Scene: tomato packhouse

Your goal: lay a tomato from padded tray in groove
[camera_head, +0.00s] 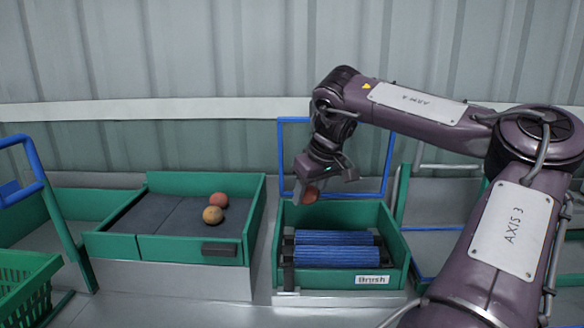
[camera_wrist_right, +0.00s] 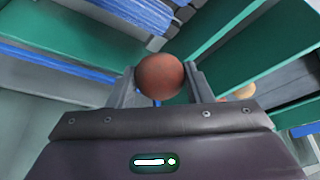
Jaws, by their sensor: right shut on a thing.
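My right gripper (camera_head: 314,188) is shut on a reddish tomato (camera_head: 310,195), which also shows between the two fingers in the right wrist view (camera_wrist_right: 160,76). It holds the tomato above the back left part of the green brush box (camera_head: 398,246). Blue brush rollers (camera_head: 335,256) lie across this box, with a groove between them. The padded tray (camera_head: 165,213) stands to the left, with green walls and a dark lining. Two tomatoes lie in it, a red one (camera_head: 218,200) and a yellowish orange one (camera_head: 213,215). My left gripper is not in view.
A blue frame (camera_head: 388,165) rises behind the brush box. A green slatted crate (camera_head: 24,290) and a blue rail (camera_head: 35,160) are at the left. A narrow gap separates the padded tray from the brush box.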

